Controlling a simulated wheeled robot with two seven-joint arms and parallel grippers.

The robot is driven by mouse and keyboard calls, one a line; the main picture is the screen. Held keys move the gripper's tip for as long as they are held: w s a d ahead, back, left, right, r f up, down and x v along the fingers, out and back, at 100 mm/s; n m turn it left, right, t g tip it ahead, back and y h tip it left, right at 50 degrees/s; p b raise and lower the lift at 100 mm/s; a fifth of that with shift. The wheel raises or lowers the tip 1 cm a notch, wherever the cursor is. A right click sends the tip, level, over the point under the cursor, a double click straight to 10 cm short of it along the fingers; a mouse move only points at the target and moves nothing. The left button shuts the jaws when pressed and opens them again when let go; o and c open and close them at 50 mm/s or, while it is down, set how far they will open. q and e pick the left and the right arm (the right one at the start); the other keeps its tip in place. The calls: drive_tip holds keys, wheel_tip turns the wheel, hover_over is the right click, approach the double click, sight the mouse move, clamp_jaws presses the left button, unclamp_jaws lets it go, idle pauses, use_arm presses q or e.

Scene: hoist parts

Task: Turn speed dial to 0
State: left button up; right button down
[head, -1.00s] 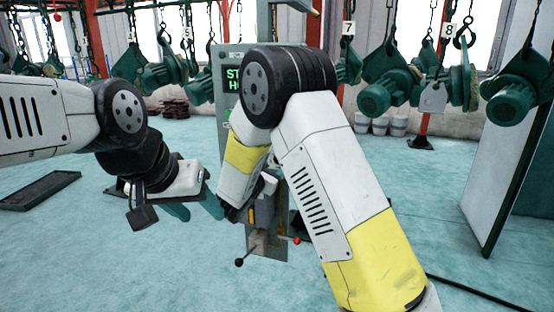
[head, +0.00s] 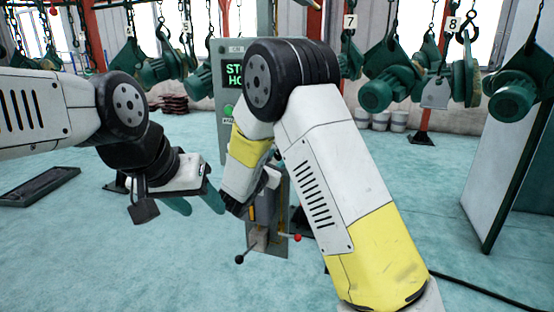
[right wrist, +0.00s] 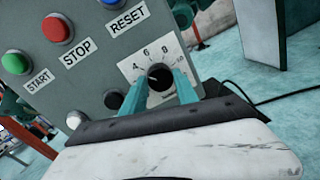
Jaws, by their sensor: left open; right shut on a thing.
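The speed dial (right wrist: 159,77) is a black knob on a white scale plate (right wrist: 141,65) with numbers, on the grey control panel (right wrist: 88,72) in the right wrist view. My right gripper (right wrist: 168,92) has its teal fingers shut on the knob from both sides. The knob's pointer is too small to read surely. In the head view my right arm hides the dial and the right gripper's fingertips. The panel's screen (head: 236,76) shows green text, partly covered by my arm. My left gripper (head: 195,206) is open and empty, left of the panel, over the floor.
The right wrist view shows a green START button (right wrist: 16,62), a red STOP button (right wrist: 56,28) and a RESET label (right wrist: 127,18) beside the dial. Levers with a red knob (head: 297,238) stick out lower on the post. Green hoists (head: 388,84) hang behind.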

drive_tip(key=n, duration=0.8)
drive_tip(key=shift+f+t, duration=0.15)
drive_tip(key=shift+t, duration=0.25)
drive_tip(key=n, duration=0.4)
drive_tip(key=shift+d+n+t+y, duration=0.1)
drive_tip(key=shift+n+t+y, duration=0.25)
drive_tip(key=shift+n, duration=1.75)
drive_tip(key=c, duration=0.9)
unclamp_jaws()
drive_tip(key=shift+c, duration=0.2)
